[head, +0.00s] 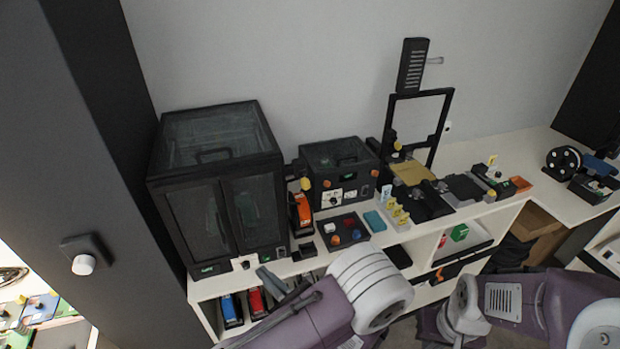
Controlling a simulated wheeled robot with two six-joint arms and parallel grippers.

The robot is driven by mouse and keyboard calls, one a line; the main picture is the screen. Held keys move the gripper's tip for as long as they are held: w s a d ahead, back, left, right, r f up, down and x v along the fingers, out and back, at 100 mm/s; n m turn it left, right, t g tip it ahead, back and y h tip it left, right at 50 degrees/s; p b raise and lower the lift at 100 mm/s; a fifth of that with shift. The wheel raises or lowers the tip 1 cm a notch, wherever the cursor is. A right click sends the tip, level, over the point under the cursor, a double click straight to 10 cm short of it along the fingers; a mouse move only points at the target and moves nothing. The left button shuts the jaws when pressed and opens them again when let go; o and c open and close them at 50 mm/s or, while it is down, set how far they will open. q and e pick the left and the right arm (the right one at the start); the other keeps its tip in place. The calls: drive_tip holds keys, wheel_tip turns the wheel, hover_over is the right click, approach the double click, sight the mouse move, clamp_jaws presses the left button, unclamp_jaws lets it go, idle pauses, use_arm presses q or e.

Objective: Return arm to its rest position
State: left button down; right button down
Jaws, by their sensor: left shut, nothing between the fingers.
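My left arm comes in from the bottom, with its purple link and white ribbed joint in front of the workbench (404,236). My left gripper (267,279) is a dark grey shape at the bench's front edge, partly covered by my own arm. It is shut and holds nothing. My right arm shows at the lower right, purple and white, in front of the bench. I do not see the fingers of my right gripper.
A black glass-doored cabinet (215,215) stands at the bench's left, close behind my left gripper. A black box (340,178), a dark tray of coloured knobs (334,241) and a black frame (445,110) stand further right. Blue (231,309) and red (257,302) items sit on the lower shelf.

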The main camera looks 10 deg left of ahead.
use_arm(q)
drive_tip(key=s+a+n+g+y+b, duration=0.1)
drive_tip(key=s+a+n+g+b, duration=0.35)
drive_tip(key=a+n+g, duration=0.5)
drive_tip(key=s+a+f+n+g+h+b, duration=0.1)
drive_tip(key=s+f+n+g+h+b, duration=0.35)
drive_tip(key=s+f+n+h, duration=0.35)
drive_tip(key=w+d+f+n+t+h, duration=0.1)
drive_tip(key=w+d+n+t+h, duration=0.1)
drive_tip(key=d, duration=0.4)
drive_tip(key=w+d+f+n+t+h, duration=0.2)
drive_tip(key=w+d+n+t+h, duration=0.1)
drive_tip(key=w+d+n+h, duration=0.2)
drive_tip(key=shift+d+f+t+h+p, duration=0.2)
drive_tip(key=shift+d+t+h+p, duration=0.15)
drive_tip(key=shift+d+h, duration=0.4)
